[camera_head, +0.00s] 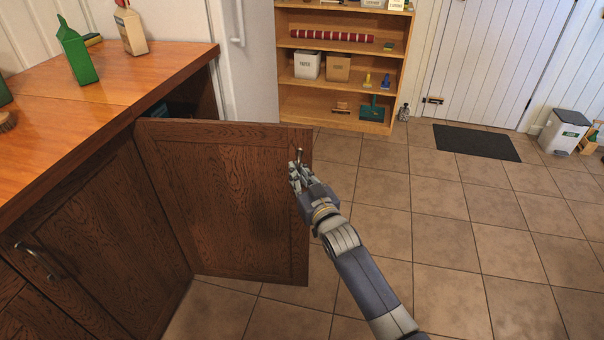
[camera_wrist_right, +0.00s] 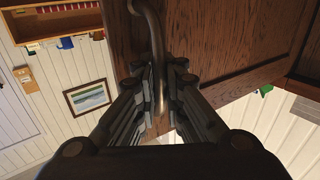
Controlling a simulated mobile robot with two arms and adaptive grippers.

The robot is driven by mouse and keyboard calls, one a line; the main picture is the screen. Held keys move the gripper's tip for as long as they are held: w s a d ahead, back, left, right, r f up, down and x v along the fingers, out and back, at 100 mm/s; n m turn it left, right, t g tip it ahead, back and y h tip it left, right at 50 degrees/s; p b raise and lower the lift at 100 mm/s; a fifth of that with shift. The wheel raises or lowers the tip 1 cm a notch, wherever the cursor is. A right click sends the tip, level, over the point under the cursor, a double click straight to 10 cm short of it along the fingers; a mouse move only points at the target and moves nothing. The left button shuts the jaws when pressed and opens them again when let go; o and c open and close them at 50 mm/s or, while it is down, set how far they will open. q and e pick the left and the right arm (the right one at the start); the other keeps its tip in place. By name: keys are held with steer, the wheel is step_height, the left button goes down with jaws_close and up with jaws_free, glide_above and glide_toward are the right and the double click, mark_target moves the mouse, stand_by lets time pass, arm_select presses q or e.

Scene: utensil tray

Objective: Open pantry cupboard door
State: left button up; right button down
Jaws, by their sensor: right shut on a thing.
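The pantry cupboard door (camera_head: 215,190) is dark brown wood and stands swung out from the counter front, well open. Its metal handle (camera_head: 299,155) is near the door's free edge. My right gripper (camera_head: 297,172) is at that handle. In the right wrist view the handle (camera_wrist_right: 150,35) runs down between the fingers of the gripper (camera_wrist_right: 164,88), which is shut on it. The opening behind the door is mostly hidden; a small dark teal thing (camera_head: 157,111) shows inside it. My left gripper is not in view.
The wooden counter (camera_head: 130,75) bears a green carton (camera_head: 76,50) and a beige carton (camera_head: 130,30). Another closed cupboard door (camera_head: 90,240) with a handle is at left. A bookshelf (camera_head: 398,85) stands at the back. The tiled floor right of my arm is clear up to a dark mat (camera_head: 475,142).

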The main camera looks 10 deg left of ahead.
steer(key=shift+w+d+r, duration=0.1)
steer(key=shift+d, duration=0.05)
steer(key=c, duration=1.7)
jaws_free()
steer(key=shift+d, duration=0.1)
steer(key=v, duration=1.2)
